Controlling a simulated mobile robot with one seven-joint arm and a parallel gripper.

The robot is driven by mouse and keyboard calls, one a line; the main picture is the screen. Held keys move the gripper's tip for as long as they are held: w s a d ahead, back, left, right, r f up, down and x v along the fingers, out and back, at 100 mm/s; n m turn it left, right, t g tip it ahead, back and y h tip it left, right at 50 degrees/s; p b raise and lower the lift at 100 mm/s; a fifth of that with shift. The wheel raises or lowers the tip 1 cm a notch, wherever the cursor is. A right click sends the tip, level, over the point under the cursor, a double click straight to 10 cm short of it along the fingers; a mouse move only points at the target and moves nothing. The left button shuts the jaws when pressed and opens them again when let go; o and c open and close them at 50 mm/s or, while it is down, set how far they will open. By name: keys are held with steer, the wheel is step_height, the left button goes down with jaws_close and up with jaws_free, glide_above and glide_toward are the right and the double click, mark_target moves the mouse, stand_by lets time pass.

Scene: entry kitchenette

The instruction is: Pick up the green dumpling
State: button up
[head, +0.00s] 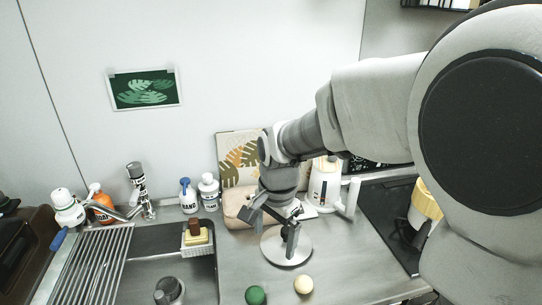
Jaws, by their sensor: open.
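The green dumpling (256,295) is a small round green thing on the grey counter (345,266) near the bottom edge of the head view, right of the sink. A cream-coloured round dumpling-like thing (303,284) lies to its right, apart from it. My gripper (280,238) is open and points down over a round light plate (276,258), above and beyond the green dumpling in the picture. I see nothing between its fingers. Whether the fingers touch the plate I cannot tell.
The sink (150,238) with a drying rack (92,262) and faucet (140,200) is at left. Bottles (208,192), a leaf-patterned board (238,155) and a white kettle-like appliance (326,188) stand along the wall. A dark hob (390,215) is at right. The counter right of the dumplings is clear.

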steer(key=m+g, duration=0.1)
steer(key=m, duration=0.1)
glide_above(255, 291)
step_height(255, 291, down, 5)
steer(key=shift+h, duration=0.3)
step_height(255, 291, down, 18)
steer(key=shift+r+p, duration=0.1)
steer(key=shift+p, duration=0.5)
steer(key=c, duration=1.4)
